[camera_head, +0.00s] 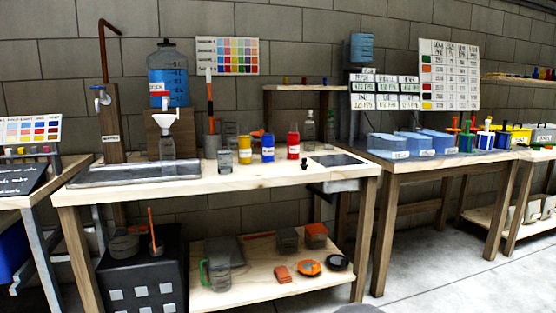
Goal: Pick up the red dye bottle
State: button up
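The red dye bottle (293,142) stands upright on the wooden workbench (225,181), toward its right part. Nothing hides the front of the red bottle. My gripper is not in view.
A clear bottle (309,126) stands just behind the red one, to the right. A dark flat panel (337,160) lies to its right. Concrete floor (420,285) is clear at right front.

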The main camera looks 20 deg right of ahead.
aim_at(293, 137)
jog(key=u, duration=0.2)
jog(key=k, duration=0.3)
jog(key=z, duration=1.3)
jog(key=i, duration=2.05)
jog(key=u, duration=1.15)
jog(key=i, duration=0.55)
jog(key=u, duration=0.45)
